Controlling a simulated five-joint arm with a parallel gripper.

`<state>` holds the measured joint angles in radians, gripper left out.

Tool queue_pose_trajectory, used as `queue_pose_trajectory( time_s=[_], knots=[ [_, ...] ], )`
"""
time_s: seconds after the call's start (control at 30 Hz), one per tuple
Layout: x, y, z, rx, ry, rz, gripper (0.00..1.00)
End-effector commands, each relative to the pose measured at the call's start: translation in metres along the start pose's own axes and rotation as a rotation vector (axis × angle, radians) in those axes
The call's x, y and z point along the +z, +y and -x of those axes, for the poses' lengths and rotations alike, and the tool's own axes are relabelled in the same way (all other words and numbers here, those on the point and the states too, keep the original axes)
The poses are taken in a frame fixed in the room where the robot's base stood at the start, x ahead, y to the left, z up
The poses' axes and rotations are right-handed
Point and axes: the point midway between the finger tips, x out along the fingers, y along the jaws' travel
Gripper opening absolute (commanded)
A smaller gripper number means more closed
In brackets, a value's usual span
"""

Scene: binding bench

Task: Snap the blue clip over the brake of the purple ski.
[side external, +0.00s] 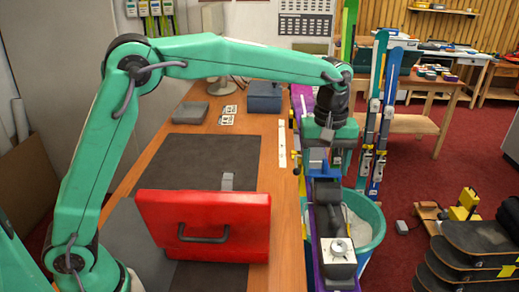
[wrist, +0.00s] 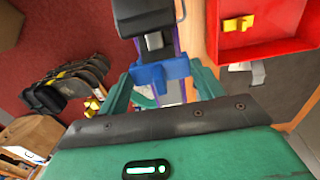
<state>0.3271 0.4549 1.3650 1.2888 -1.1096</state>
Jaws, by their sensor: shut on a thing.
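The purple ski (side external: 297,100) runs lengthwise beside the bench's right edge, with its dark binding (side external: 327,195) on top. A slim purple strip of it also shows in the wrist view (wrist: 179,38), beside the black binding part (wrist: 155,42). My gripper (side external: 318,165) points down over the ski and is shut on the blue clip (side external: 318,169). In the wrist view the blue clip (wrist: 160,72) sits between my green fingertips, close to the binding part. Whether the clip touches the binding is unclear. I cannot make out the brake.
A red case (side external: 205,240) stands on the bench (side external: 265,190), with a yellow piece (wrist: 238,24) inside. A teal bin (side external: 372,228) stands beneath the ski. Upright skis (side external: 375,120) stand behind my gripper. Dark boards (side external: 470,250) are stacked at right.

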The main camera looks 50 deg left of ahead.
Motion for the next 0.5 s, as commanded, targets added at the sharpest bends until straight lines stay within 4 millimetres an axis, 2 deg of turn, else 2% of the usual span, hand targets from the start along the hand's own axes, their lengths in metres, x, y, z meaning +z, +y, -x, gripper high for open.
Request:
queue_pose_trajectory(
  time_s=[0.5],
  knots=[
    [0.0001, 0.0001, -0.0082, -0.001, 0.0, 0.0, 0.41]
  ],
)
